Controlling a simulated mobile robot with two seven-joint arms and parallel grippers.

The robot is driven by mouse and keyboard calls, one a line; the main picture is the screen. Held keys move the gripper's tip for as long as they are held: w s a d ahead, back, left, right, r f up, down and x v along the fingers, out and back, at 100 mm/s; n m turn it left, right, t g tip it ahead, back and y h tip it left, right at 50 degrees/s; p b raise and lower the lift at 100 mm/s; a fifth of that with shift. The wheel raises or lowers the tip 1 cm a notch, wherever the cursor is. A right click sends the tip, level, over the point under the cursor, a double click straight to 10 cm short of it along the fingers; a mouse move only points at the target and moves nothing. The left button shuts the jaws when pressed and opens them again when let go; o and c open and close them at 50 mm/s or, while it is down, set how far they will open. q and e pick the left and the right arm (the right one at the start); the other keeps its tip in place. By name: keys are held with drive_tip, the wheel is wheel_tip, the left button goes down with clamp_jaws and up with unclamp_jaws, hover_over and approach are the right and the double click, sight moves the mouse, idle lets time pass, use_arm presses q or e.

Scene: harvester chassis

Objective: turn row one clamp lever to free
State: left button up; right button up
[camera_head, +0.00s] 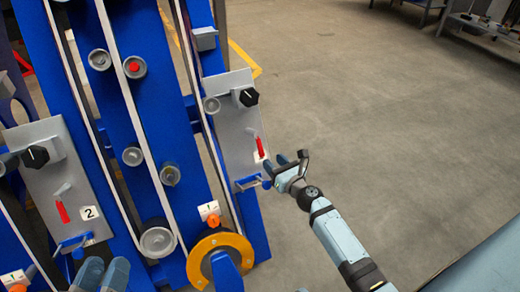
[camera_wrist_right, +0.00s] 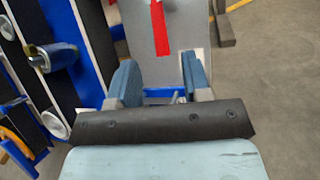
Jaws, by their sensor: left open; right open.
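The right grey panel (camera_head: 238,125) carries a black knob (camera_head: 249,97), a red strip (camera_head: 260,147) and a blue lever-like bar (camera_head: 249,182) at its lower edge. Which part is the clamp lever is not marked. My right gripper (camera_head: 288,168) is open beside the panel's lower right edge. In the right wrist view, the red strip (camera_wrist_right: 159,30) is above my open fingers (camera_wrist_right: 163,85), and the blue bar (camera_wrist_right: 165,93) shows between them; contact cannot be told. My left gripper (camera_head: 102,273) is open at the bottom left, partly cut off.
A left grey panel (camera_head: 50,175) has a similar knob, red strip and blue bar, with a label 2 (camera_head: 88,213). A label 1 (camera_head: 208,210) sits above an orange ring (camera_head: 205,250). Belts and rollers cover the blue chassis (camera_head: 170,120). The floor (camera_head: 400,130) at right is clear.

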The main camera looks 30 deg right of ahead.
sight(262, 150)
drive_tip(key=w, duration=0.8)
drive_tip(key=shift+a+b, duration=0.35)
drive_tip(key=shift+a, duration=0.05)
drive_tip(key=shift+c, duration=0.2)
clamp_jaws()
